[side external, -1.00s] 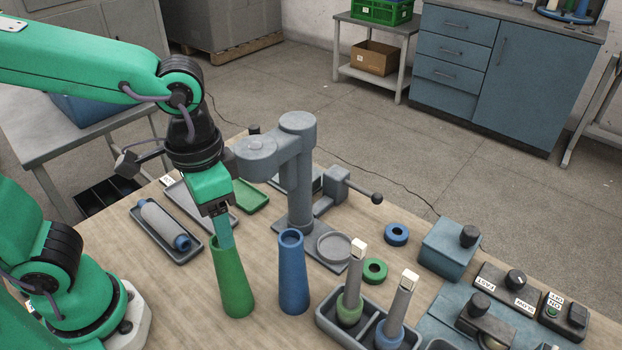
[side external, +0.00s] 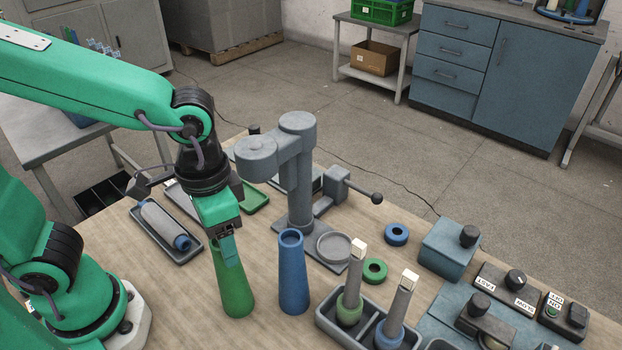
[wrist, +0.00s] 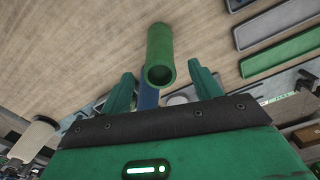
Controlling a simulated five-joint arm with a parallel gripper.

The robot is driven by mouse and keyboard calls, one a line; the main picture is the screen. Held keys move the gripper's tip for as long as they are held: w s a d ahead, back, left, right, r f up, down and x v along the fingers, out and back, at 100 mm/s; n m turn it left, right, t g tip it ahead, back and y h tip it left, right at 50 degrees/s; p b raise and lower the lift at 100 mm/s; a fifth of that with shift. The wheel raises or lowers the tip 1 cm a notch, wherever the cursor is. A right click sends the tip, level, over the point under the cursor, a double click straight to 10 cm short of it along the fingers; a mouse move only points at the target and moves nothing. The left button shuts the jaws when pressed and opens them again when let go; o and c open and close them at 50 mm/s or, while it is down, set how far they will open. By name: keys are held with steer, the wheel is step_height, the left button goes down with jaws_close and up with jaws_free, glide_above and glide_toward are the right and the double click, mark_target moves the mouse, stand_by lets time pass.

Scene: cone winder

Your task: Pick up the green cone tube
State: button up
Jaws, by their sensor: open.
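The green cone tube (side external: 236,295) stands upright on the bench, left of the blue cone tube (side external: 292,275). My gripper (side external: 230,258) points down at the green tube's upper part. A finger covers the tube's top in the side view. In the wrist view, the green tube (wrist: 160,50) shows its open round end, between the lines of my two spread fingers. My gripper (wrist: 161,72) is open. Whether either finger touches the tube cannot be told. Part of the blue tube (wrist: 148,98) shows behind the green one.
A grey clamp stand (side external: 298,170) rises close behind the tubes. A grey tray (side external: 322,316) holds two upright spindles to the right. A tray with a pale roll (side external: 165,225) lies at left. Green (side external: 374,270) and blue rings (side external: 396,234) lie right of the stand.

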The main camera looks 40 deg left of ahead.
mark_target(231, 276)
steer(key=shift+f, duration=2.2)
steer(key=c, duration=1)
